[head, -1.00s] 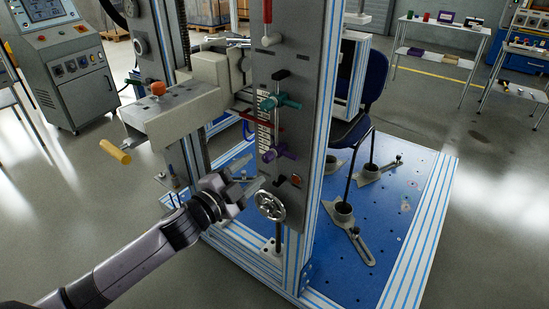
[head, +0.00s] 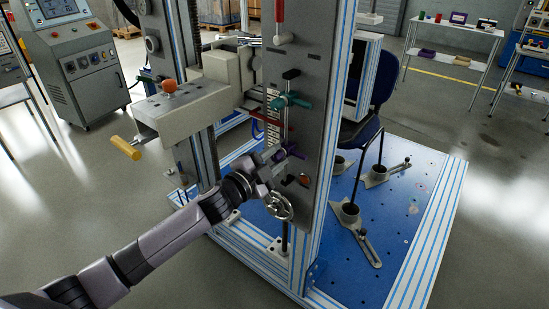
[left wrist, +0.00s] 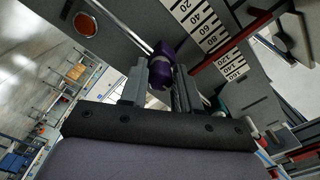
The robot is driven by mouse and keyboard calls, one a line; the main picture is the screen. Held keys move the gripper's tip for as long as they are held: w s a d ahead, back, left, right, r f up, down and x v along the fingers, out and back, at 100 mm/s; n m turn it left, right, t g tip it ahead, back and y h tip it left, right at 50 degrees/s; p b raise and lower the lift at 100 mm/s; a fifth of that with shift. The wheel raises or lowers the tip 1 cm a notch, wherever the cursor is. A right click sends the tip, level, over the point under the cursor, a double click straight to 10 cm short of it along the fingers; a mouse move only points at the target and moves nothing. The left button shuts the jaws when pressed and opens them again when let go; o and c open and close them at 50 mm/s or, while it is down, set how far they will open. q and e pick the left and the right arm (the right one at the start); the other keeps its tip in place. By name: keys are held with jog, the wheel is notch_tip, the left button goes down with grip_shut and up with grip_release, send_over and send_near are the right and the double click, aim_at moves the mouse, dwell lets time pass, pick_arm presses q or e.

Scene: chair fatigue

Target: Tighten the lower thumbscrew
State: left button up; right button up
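The lower thumbscrew is purple (head: 293,151) and sits on the grey upright panel, below a teal thumbscrew (head: 290,101). My left gripper (head: 281,167) is at the panel, just in front of the purple thumbscrew. In the left wrist view the purple thumbscrew (left wrist: 160,68) lies between the tips of my left gripper (left wrist: 161,86). The two fingers stand apart on either side of it, and I cannot tell whether they touch it. My right gripper is not in view.
A handwheel (head: 279,206) sits just below my left gripper. A red pointer (left wrist: 212,60) crosses beside the printed scale (left wrist: 205,28). A beam with a yellow handle (head: 126,148) juts out at left.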

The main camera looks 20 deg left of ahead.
pick_arm(q)
grip_shut()
jog(key=m, duration=0.5)
jog(key=shift+p, duration=0.4)
jog(key=m, duration=0.6)
jog(key=shift+f+m, duration=0.1)
jog(key=shift+m, duration=0.3)
jog(key=m, duration=0.6)
jog(key=shift+p, duration=0.4)
jog(key=m, duration=0.6)
jog(key=shift+a+p, duration=0.1)
jog(key=shift+p, duration=0.25)
